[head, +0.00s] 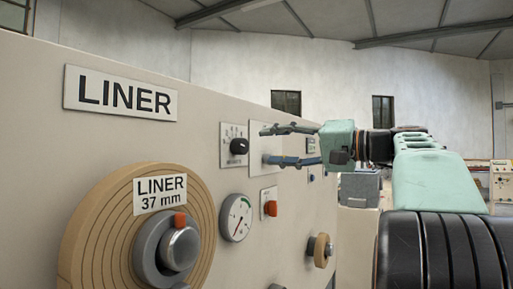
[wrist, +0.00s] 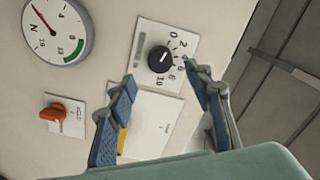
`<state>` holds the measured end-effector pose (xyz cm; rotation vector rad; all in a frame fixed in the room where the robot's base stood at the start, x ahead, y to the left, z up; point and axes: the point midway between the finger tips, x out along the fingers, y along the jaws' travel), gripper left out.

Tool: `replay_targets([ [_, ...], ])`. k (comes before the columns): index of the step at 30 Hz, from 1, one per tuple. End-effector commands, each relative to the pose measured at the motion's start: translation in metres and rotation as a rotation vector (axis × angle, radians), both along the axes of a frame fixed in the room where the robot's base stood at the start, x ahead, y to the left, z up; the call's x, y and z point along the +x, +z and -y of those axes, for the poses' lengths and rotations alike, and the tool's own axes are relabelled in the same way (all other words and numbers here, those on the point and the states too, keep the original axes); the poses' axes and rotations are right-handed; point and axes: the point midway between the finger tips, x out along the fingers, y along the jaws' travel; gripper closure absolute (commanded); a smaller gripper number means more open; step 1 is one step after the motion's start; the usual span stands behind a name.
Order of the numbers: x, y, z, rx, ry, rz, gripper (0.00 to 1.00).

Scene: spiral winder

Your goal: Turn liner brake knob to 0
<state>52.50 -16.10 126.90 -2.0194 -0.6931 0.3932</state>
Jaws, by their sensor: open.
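The black round knob (head: 239,146), which looks like the liner brake knob, sits on a white scale plate on the machine's beige front. In the wrist view the knob (wrist: 160,59) shows closer, with numbers from 0 to 10 around one side of it. I cannot clearly tell which number its mark points to. My gripper (head: 268,145) is open and empty, to the right of the knob in the head view. In the wrist view the fingertips (wrist: 162,80) lie on either side, a little below the knob, with no visible contact.
A round gauge (head: 236,217) and an orange switch (head: 270,208) are below the knob. A large brown liner roll (head: 92,240) with a hub sticks out at the lower left, under a LINER sign (head: 121,94). A smaller roll (head: 320,250) protrudes at the lower right.

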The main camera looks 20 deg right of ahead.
Motion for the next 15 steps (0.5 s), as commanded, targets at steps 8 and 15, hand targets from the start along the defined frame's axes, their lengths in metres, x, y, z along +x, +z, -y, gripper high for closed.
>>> replay_targets([
  [8,-0.032,0.000,0.025,0.000,-0.001,0.000,0.53],
  [15,-0.037,0.000,0.028,0.000,0.001,0.000,0.53],
])
